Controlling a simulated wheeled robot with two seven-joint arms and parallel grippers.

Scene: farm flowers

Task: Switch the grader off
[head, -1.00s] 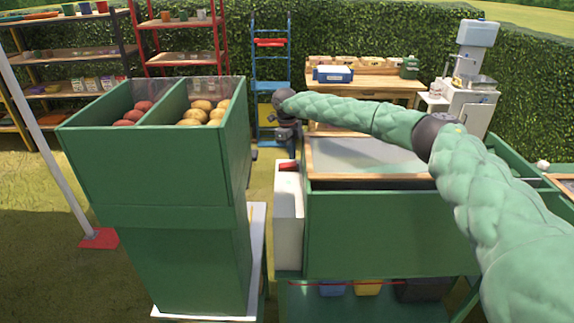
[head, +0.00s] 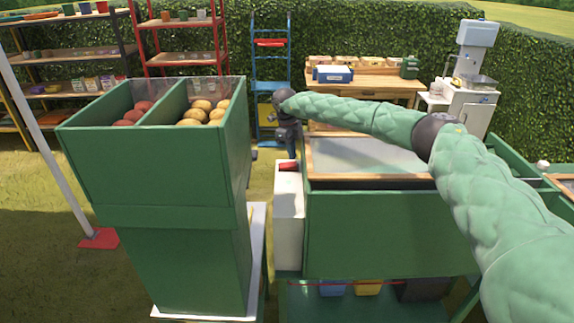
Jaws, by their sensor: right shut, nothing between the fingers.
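The grader (head: 390,228) is a green box-like machine with a wood-framed grey top in the middle right of the head view. A white control box (head: 288,225) is fixed to its left end. A small red switch (head: 288,167) sits on top of that box. My right gripper (head: 292,152) is shut and empty, pointing down just behind the red switch. The arm partly hides the grader's top. I cannot tell whether the fingertips touch the switch, or which position it is in. My left gripper is not in view.
A green two-bay hopper (head: 150,165) holding red and yellow potatoes stands close on the left, with a narrow gap to the control box. Blue and yellow bins (head: 368,288) sit under the grader. A wooden bench (head: 365,84) and a blue ladder stand behind.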

